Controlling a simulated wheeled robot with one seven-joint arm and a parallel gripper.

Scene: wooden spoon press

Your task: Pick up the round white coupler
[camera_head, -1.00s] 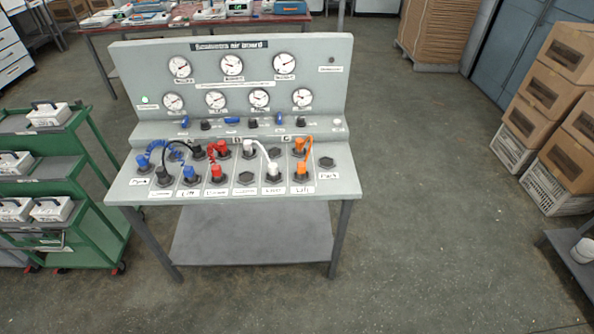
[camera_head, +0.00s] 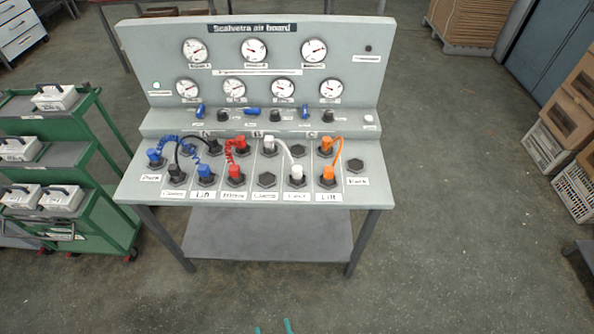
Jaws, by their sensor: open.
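On the sloped panel of the grey air board (camera_head: 128,193), a white hose (camera_head: 284,149) links two white couplers. One white coupler (camera_head: 268,144) sits in the back row and the other white coupler (camera_head: 297,174) in the front row. Both stand upright on dark sockets. I cannot tell from their small size which one is round. My gripper (camera_head: 273,327) shows only as two teal fingertips at the bottom edge. They are apart with nothing seen between them, well in front of and away from the board.
Blue, black, red and orange couplers with hoses stand close around the white ones. An empty socket (camera_head: 267,180) is left of the front white coupler. A green trolley (camera_head: 105,215) stands left, with boxes (camera_head: 570,100) far right. The floor in front is clear.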

